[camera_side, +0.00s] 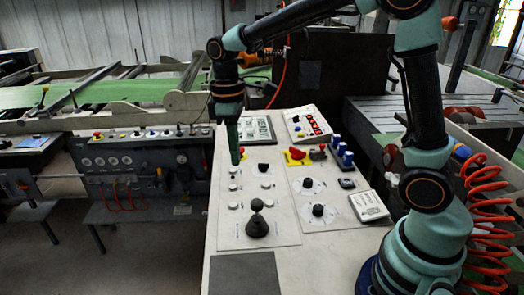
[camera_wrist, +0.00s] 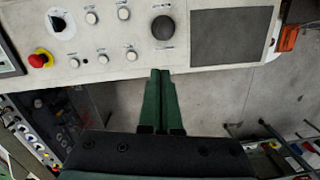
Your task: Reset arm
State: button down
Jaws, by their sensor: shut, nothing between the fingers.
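My gripper (camera_side: 235,158) points straight down over the left edge of the light control panel (camera_side: 225,262), and its green fingers are together and empty. In the wrist view my gripper (camera_wrist: 160,74) shows as two green fingers side by side, with their tips near the panel's edge. From the side I cannot tell whether the tip touches the panel. My arm reaches in from the right and bends down at the wrist.
The panel carries a black joystick (camera_side: 257,226), white buttons (camera_side: 233,187), black knobs (camera_side: 317,210), a red emergency button (camera_wrist: 38,60), blue switches (camera_side: 341,150) and a display (camera_side: 257,129). A dark gauge console (camera_side: 135,160) stands left. A red coiled hose (camera_side: 488,205) hangs right.

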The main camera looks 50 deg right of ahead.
jog(key=shift+r, duration=0.25)
jog(key=s+d+r+m+t, duration=0.2)
jog(key=s+m+t, duration=0.1)
jog(key=s, duration=0.2)
jog(key=s+d+r+m+t, duration=0.3)
jog(key=s, duration=0.3)
jog(key=shift+m, duration=0.4)
jog(key=c, duration=1.5)
grip_release()
jog(key=shift+c, duration=0.2)
dwell(0.7)
